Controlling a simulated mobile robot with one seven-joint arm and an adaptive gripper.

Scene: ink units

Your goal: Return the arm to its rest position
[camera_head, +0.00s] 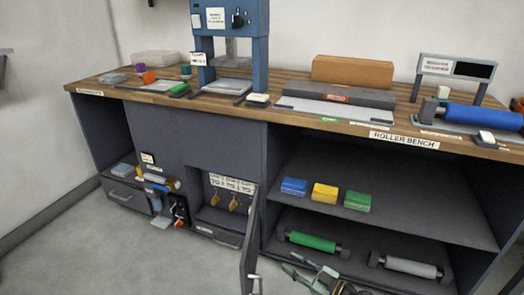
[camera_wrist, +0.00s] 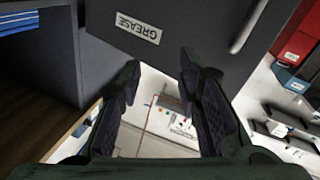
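My gripper (camera_head: 298,264) is low in front of the bench, at the bottom of the head view. It is to the right of the open cabinet door (camera_head: 249,255) and in front of the lower shelf with the rollers. In the wrist view my gripper (camera_wrist: 158,72) has its two dark fingers spread apart with nothing between them. A dark panel (camera_wrist: 195,18) with an upside-down "GREASE" label lies beyond the fingertips. Part of my arm is cut off by the lower edge of the head view.
The bench's lower shelf holds a green roller (camera_head: 312,242) and a grey roller (camera_head: 411,266). Blue, yellow (camera_head: 324,193) and green blocks sit on the shelf above. Keys hang inside the open cabinet (camera_head: 218,216). Open floor (camera_head: 120,262) lies at the left.

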